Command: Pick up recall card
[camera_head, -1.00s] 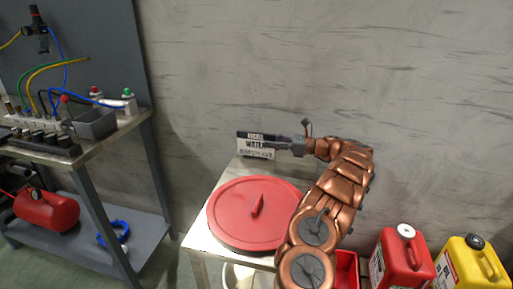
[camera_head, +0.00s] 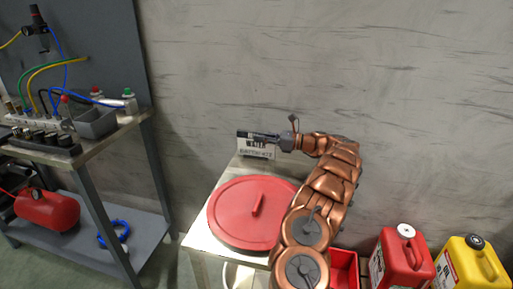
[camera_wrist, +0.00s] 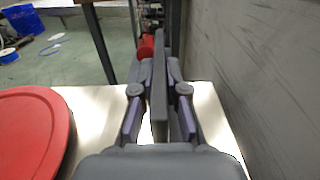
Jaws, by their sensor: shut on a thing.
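The recall card (camera_head: 258,151) is a small white sign with a black top band and dark lettering. It stands upright at the back of the small table, near the wall. My gripper (camera_head: 272,138) reaches it from the right at its upper part. In the wrist view the card (camera_wrist: 160,85) shows edge-on as a thin grey upright plate between the two fingers of my gripper (camera_wrist: 160,110), which are shut on it. Whether its lower edge still touches the table is hard to tell.
A round red lid (camera_head: 236,222) covers much of the small table (camera_head: 200,238) in front of the card. The grey wall is close behind. A workbench (camera_head: 120,125) with hoses stands at left. Red (camera_head: 402,262) and yellow (camera_head: 468,264) cans stand at lower right.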

